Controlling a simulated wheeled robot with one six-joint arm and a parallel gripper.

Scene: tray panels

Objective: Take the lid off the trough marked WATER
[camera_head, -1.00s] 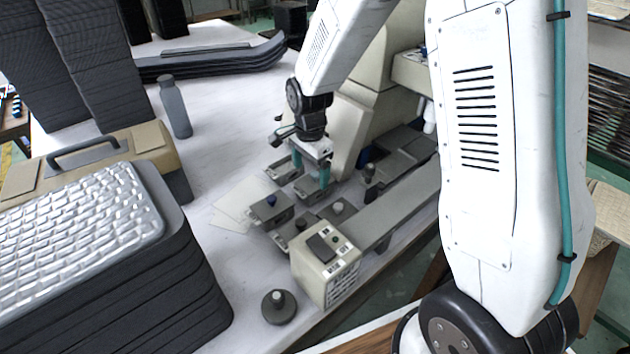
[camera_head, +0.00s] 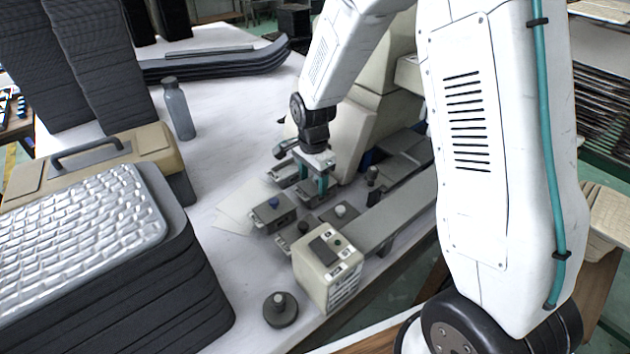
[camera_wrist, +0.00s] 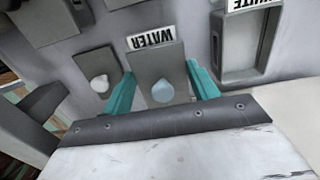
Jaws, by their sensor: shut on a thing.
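The label WATER (camera_wrist: 150,37) reads upside down in the wrist view. Right beside it is a grey lid (camera_wrist: 148,62) with a pale blue, drop-like knob (camera_wrist: 163,90). My gripper (camera_wrist: 160,76) has one teal finger on each side of this lid and is shut on it. In the head view my gripper (camera_head: 315,187) points down among the grey troughs, and its fingers hide most of the lid. The trough below the lid is hidden, and I cannot tell whether the two touch.
An open, empty trough (camera_wrist: 246,45) and a lid with a white knob (camera_wrist: 100,84) flank the held lid. A round, dark knobbed piece (camera_head: 280,312) lies by the table's front edge.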

